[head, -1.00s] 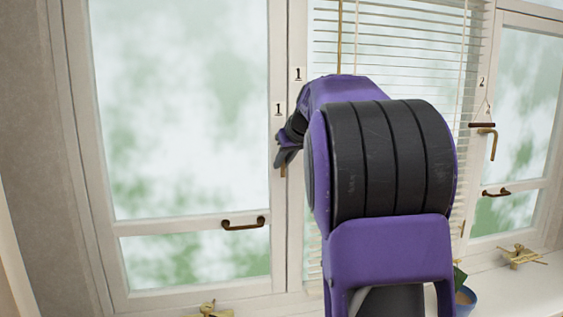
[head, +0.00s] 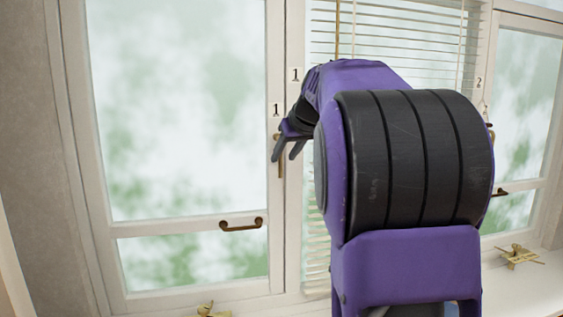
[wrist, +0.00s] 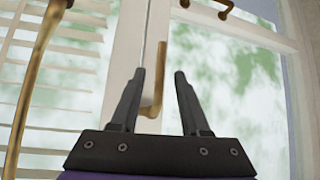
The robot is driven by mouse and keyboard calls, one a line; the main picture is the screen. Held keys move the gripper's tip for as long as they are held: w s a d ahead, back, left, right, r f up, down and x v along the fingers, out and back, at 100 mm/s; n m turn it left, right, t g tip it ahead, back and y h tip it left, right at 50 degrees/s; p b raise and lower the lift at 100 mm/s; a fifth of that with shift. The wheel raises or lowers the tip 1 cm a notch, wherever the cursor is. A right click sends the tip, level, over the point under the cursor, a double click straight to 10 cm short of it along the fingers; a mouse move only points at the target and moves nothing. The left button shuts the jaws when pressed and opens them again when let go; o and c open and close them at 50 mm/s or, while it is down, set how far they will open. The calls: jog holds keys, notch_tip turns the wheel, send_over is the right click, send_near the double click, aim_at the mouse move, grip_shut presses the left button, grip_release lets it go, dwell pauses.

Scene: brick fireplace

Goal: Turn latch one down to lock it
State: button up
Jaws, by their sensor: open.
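Latch one is a brass lever (head: 281,166) on the white window frame below the labels "1". It hangs down, with its lower part showing between and below the fingers of my gripper (head: 285,157). In the wrist view, which looks upside down, the brass lever (wrist: 158,85) shows as a straight bar with a bent end. My gripper (wrist: 159,72) is open there, one finger on each side of the lever, with gaps and nothing held. I cannot tell how close the fingertips are in depth. The top of the latch is hidden by my gripper in the head view.
A brass window handle (head: 241,224) is on the left window. White blinds (head: 400,40) hang behind my arm, and a brass rod (wrist: 35,80) passes close at the left of the wrist view.

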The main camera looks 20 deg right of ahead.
jog(key=v, duration=1.3)
jog(key=shift+s, duration=0.15)
jog(key=shift+r, duration=0.1)
